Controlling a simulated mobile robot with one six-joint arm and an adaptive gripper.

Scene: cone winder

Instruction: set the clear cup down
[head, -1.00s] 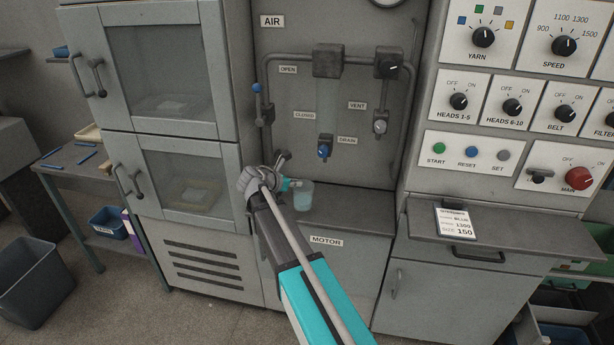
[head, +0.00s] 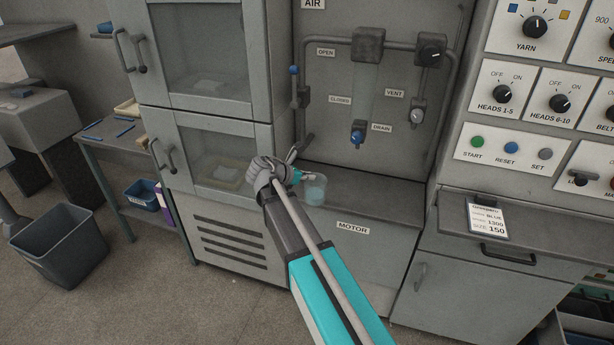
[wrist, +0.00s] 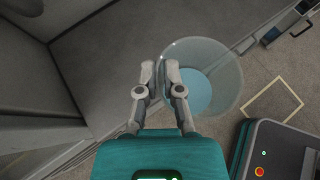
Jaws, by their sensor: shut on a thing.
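The clear cup (head: 315,190) holds pale blue liquid and looks upright in the head view. It is beside the tip of my gripper (head: 300,176), over the front part of the grey shelf (head: 365,196) above the MOTOR label. In the wrist view, the cup (wrist: 212,80) is seen from above. The fingers of my gripper (wrist: 162,68) are close together at its left rim, shut on its wall. The cup overlaps the shelf's front edge in the wrist view, with floor showing beyond it. I cannot tell whether its base touches the shelf.
The shelf is bare to the right of the cup. The blue-handled drain valve (head: 357,136) and pipes are on the panel behind. A cabinet with glass doors (head: 215,155) stands to the left. A grey bin (head: 60,245) stands on the floor.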

